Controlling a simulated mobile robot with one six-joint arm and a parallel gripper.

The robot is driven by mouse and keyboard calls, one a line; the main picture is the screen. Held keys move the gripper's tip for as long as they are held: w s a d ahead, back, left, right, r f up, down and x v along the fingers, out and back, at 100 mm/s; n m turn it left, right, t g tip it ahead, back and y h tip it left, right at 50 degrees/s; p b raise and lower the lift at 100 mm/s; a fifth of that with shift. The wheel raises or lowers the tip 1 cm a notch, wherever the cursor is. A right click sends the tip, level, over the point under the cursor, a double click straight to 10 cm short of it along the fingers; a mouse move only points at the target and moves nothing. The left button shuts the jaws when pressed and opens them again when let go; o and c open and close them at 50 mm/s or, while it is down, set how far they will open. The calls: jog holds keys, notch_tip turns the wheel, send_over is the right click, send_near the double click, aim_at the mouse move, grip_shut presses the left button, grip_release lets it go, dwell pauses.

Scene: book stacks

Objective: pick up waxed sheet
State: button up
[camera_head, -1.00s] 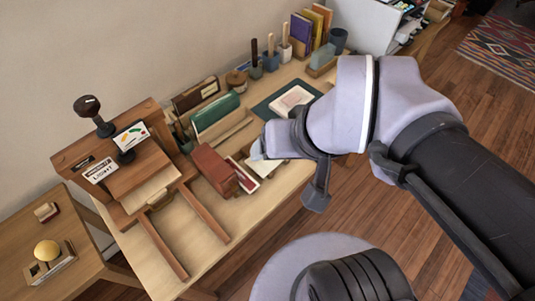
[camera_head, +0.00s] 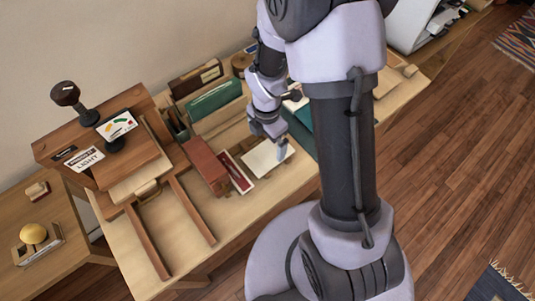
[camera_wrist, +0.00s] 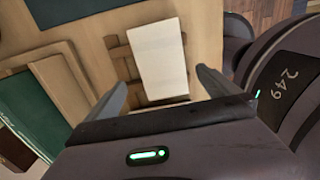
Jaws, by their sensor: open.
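In the wrist view the sheet (camera_wrist: 158,55) rests on a low slatted wooden holder (camera_wrist: 118,54). My gripper (camera_wrist: 160,82) is open, with one finger to each side of the sheet's near end in that picture. Nothing is between the fingers that I can see held. In the head view my gripper (camera_head: 276,138) hangs over the sheet's upper right corner and covers it. I cannot tell the height gap.
The dark red booklet (camera_head: 234,172) and a red-brown box (camera_head: 206,165) stand just left of the sheet. A green box (camera_head: 215,98) is behind. A wooden press (camera_head: 115,150) with two rails is at the left. My arm hides much of the table's right side.

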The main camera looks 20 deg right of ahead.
aim_at(268, 154)
notch_tip(268, 154, down, 6)
jog(key=b, duration=0.3)
jog(key=shift+s+d, duration=0.1)
jog(key=shift+d, duration=0.05)
jog(key=shift+r, duration=0.2)
jog(key=shift+c, duration=0.4)
jog(key=c, duration=1.1)
